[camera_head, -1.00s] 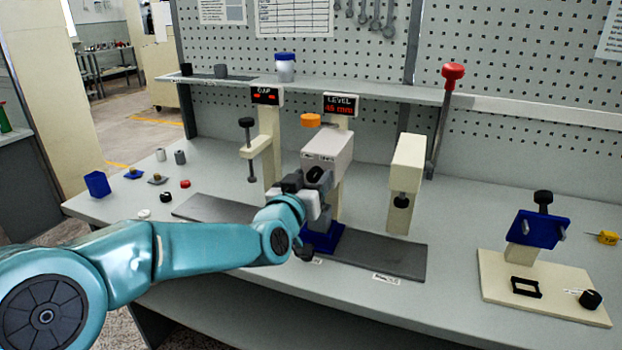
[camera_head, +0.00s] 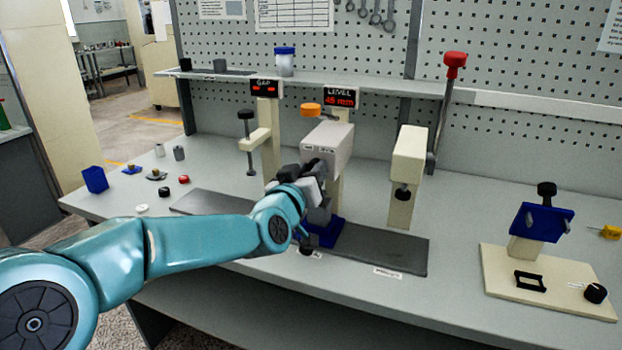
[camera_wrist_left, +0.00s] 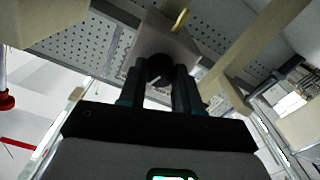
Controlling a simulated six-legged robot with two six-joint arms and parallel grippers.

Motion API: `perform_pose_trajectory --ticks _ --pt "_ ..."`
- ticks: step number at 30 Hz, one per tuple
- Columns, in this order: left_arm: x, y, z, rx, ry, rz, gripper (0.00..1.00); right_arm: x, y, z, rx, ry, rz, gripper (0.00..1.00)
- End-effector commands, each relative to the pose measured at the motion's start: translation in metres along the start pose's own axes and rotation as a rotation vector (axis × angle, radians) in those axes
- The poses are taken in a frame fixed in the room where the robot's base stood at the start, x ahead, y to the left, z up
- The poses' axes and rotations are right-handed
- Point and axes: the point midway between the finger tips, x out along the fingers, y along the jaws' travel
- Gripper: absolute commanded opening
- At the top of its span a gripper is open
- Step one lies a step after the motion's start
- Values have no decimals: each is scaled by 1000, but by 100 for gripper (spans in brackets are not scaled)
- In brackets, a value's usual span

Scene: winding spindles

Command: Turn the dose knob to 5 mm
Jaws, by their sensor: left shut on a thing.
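The pale dispenser box (camera_head: 330,147) with an orange cap (camera_head: 312,110) stands over a blue base (camera_head: 328,234) on the bench. My left gripper (camera_head: 314,172) reaches its front face and mostly hides the black dose knob there. In the left wrist view, the round black knob (camera_wrist_left: 160,69) with a light pointer mark lies between the two fingers of my left gripper (camera_wrist_left: 160,80), which are shut on it. The knob's scale is too small to read. The LEVEL display (camera_head: 341,97) shows red digits in mm. My right gripper is not in view.
A cream post (camera_head: 405,170) with a black knob stands right of the dispenser. A GAP display (camera_head: 264,88) and a screw stand (camera_head: 246,140) are on the left. A dark strip (camera_head: 395,252) lies along the bench. A blue-topped fixture (camera_head: 541,224) stands far right.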

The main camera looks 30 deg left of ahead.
Motion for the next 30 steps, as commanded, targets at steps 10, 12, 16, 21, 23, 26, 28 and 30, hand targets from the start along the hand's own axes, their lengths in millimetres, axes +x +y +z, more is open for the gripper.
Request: perform_pose_trajectory --ticks 10,12,16,21,23,26,28,30 --pt "0 -1 4 -318 3 2 3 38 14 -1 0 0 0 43" --pt "0 -1 4 -385 3 2 3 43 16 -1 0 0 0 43" --pt "0 -1 3 -504 2 2 3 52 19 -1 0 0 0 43" --pt "0 -1 2 -643 2 2 3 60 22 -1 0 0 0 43" --pt "0 -1 2 -687 1 2 3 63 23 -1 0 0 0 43" --pt "0 -1 2 -750 1 2 3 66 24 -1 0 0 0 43" --pt "0 -1 2 -786 1 1 3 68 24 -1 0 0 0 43" --pt "0 -1 1 -817 1 1 3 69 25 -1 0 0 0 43"
